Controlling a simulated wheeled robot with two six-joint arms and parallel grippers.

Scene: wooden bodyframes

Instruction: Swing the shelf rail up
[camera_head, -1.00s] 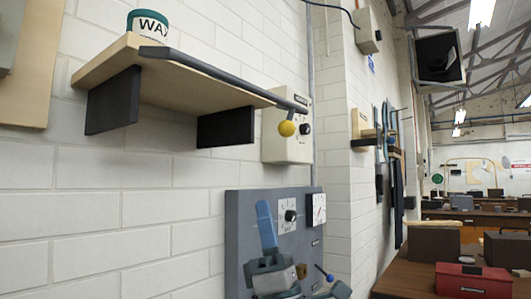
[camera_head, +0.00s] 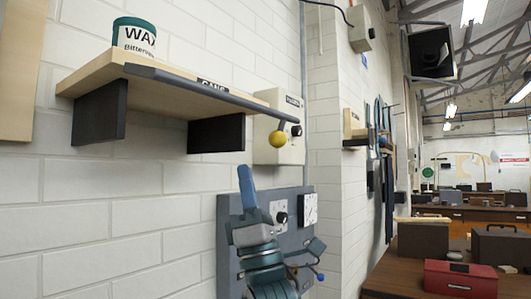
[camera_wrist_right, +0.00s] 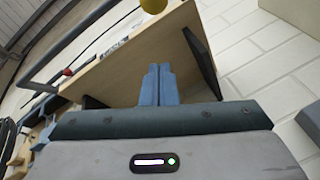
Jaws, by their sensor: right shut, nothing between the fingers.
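The shelf rail (camera_head: 205,92) is a dark grey bar along the front of the wooden wall shelf (camera_head: 90,72), sloping down to the right in the head view. My right gripper (camera_head: 246,172) is below the shelf's right end, fingers pointing up, shut and empty. In the wrist view its blue fingers (camera_wrist_right: 156,75) lie against the view of the shelf's underside (camera_wrist_right: 118,82); contact cannot be told. My left gripper is out of view.
A WAX tin (camera_head: 134,42) stands on the shelf. Dark brackets (camera_head: 98,112) support it. A grey panel (camera_head: 297,240) with dials is on the wall behind my right arm. A red case (camera_head: 460,281) sits on a bench at right.

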